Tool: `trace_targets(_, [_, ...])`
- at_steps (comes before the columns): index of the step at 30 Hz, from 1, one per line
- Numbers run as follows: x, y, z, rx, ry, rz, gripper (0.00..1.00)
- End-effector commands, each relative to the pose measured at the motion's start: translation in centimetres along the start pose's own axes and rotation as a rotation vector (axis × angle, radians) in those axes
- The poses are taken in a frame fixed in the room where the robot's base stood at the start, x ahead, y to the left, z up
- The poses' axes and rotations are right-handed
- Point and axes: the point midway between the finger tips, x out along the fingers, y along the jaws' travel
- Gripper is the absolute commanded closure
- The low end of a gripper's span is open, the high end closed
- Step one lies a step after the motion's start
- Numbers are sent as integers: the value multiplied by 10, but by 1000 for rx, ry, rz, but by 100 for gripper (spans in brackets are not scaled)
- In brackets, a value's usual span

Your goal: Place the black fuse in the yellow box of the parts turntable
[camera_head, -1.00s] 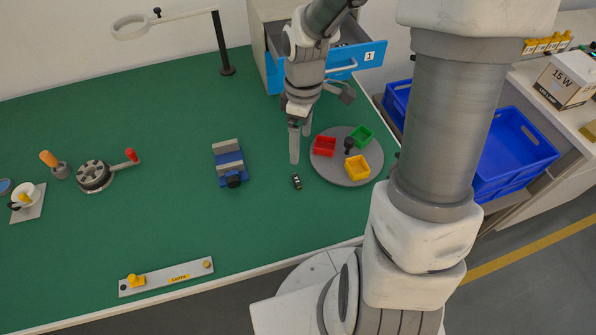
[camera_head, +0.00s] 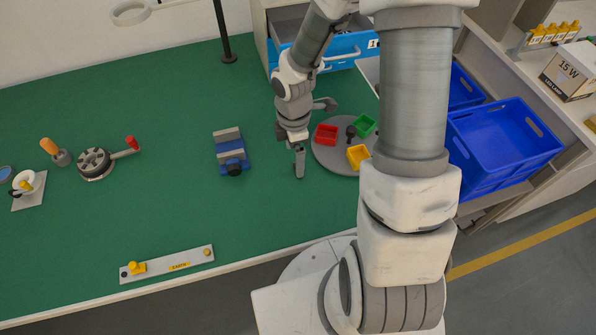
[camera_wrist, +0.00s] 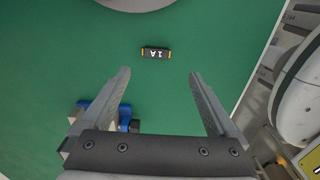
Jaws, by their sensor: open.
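The black fuse (camera_wrist: 155,53) lies on the green bench top in the wrist view, with yellow ends and a "1A" marking. It lies beyond my open fingertips, roughly between their lines, and nothing touches it. In the head view my gripper (camera_head: 299,160) hides it. My gripper, also in the wrist view (camera_wrist: 160,80), is open and empty, pointing down over the bench. The yellow box (camera_head: 358,156) sits on the grey parts turntable (camera_head: 325,161), right of my gripper. A red box (camera_head: 326,135) and a green box (camera_head: 363,125) share the turntable. The yellow box looks empty.
A blue and grey vise-like block (camera_head: 230,152) stands left of my gripper. A dark knob (camera_head: 350,132) rises from the turntable's middle. An open blue drawer (camera_head: 345,52) is behind. Blue crates (camera_head: 500,145) stand at right. The bench front is clear around the grey strip (camera_head: 167,265).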

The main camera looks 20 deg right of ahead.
Motion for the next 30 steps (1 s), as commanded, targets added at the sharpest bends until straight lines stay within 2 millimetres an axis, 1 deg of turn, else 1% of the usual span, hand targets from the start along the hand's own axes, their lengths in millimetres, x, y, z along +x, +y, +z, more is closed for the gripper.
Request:
trace_targets(1, [6,0,0,0,0,-1,6])
trace_targets(5, [12,0,0,-2,0,0,6])
trace_targets(8, [21,2,1,-1,-1,-2,6])
trace_targets(13, [46,7,4,0,0,-2,6])
trace_targets(16, [58,7,4,0,-1,-2,6])
trace_targets(19, [63,7,4,-1,0,1,6])
trace_targets(25, [63,8,4,0,0,1,6])
trace_targets(26, [63,8,4,0,0,1,7])
trace_targets(30, [63,7,4,1,0,1,32])
